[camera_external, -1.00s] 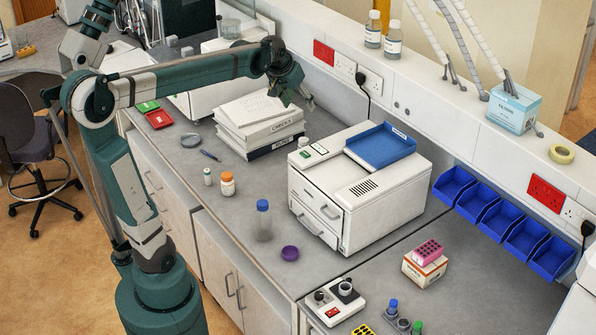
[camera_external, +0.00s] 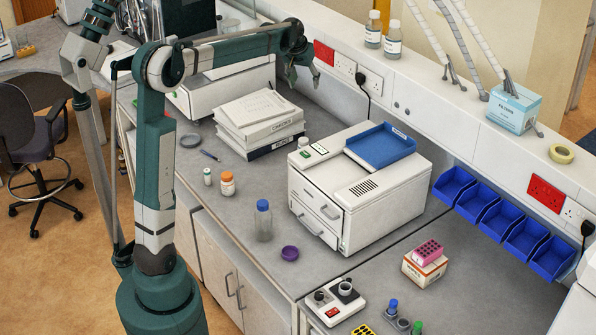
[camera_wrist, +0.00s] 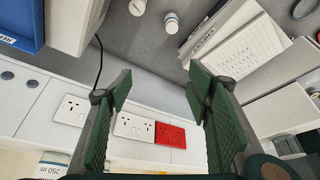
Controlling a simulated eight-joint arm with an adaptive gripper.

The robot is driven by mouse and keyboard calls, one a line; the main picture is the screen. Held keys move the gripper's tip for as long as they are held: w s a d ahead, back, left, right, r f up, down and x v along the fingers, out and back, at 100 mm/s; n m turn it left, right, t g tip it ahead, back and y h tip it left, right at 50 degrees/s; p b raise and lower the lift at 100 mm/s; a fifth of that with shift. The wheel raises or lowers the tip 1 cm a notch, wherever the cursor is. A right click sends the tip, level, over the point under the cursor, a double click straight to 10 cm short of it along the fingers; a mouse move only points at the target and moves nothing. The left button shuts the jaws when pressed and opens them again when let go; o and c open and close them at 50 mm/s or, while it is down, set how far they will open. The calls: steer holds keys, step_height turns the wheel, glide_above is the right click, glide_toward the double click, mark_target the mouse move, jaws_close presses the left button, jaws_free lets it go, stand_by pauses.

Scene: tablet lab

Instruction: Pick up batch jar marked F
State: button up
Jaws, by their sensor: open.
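My gripper (camera_external: 303,79) is open and empty near the back wall, behind the stack of binders. In the wrist view my gripper (camera_wrist: 161,100) shows its two green pads wide apart, with wall sockets beyond them. Two small jars, one white jar (camera_wrist: 138,7) and another pale jar (camera_wrist: 170,21), stand at the top of the wrist view, clear of the fingers. A small white-capped jar (camera_external: 303,142) shows in the external view between the binders and the white machine, partly hidden. I can read no letter F on any jar.
The binders (camera_external: 259,121) and the white machine (camera_external: 365,190) with a blue tray (camera_external: 381,146) flank the jars. A black cable (camera_external: 364,90) hangs from a socket. An orange-capped bottle (camera_external: 228,184) and a blue-capped bottle (camera_external: 263,222) stand in front.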

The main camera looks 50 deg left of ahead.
steer(key=n, duration=0.1)
glide_above(302, 142)
step_height(302, 142, down, 4)
steer(key=f, duration=2.9)
steer(key=shift+s+d+f, duration=0.25)
steer(key=shift+s, duration=0.1)
steer(key=shift+f, duration=0.1)
steer(key=shift+x, duration=1.2)
steer(key=shift+x, duration=2.6)
steer(key=shift+s, duration=0.15)
steer(key=shift+c, duration=0.3)
steer(key=c, duration=1)
